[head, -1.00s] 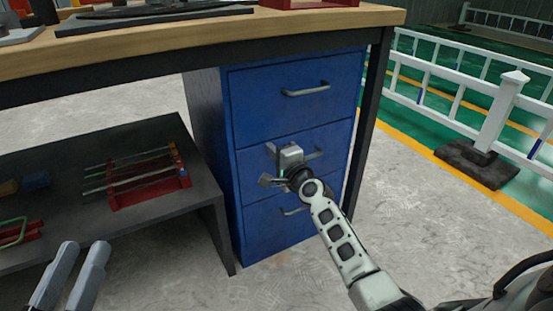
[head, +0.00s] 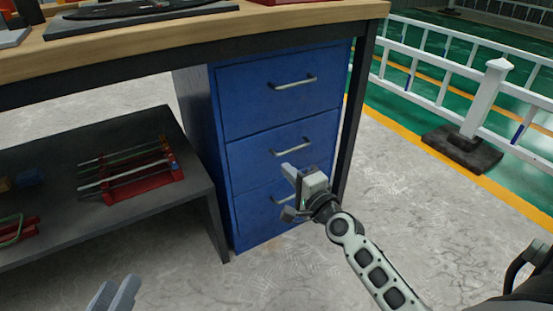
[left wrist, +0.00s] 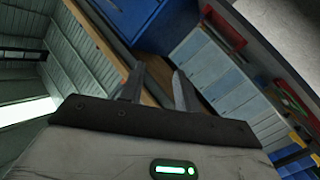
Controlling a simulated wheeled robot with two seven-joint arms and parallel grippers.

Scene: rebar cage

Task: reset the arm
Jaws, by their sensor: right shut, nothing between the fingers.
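My right gripper (head: 286,193) is shut and empty in the head view. It hangs in front of the blue drawer cabinet (head: 282,110), between the middle and lower handles as seen, and partly hides the lower drawer. My left gripper (head: 122,293) is at the bottom left edge, mostly cut off by the frame. In the left wrist view its two fingers (left wrist: 158,70) stand apart with nothing held between them.
The cabinet's drawers look closed, with a top handle (head: 293,83) and a middle handle (head: 293,147). A wooden workbench (head: 200,27) spans above. A low dark shelf (head: 200,185) holds a red rack (head: 140,180) with rods. A white fence (head: 483,100) stands right; the floor before the cabinet is clear.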

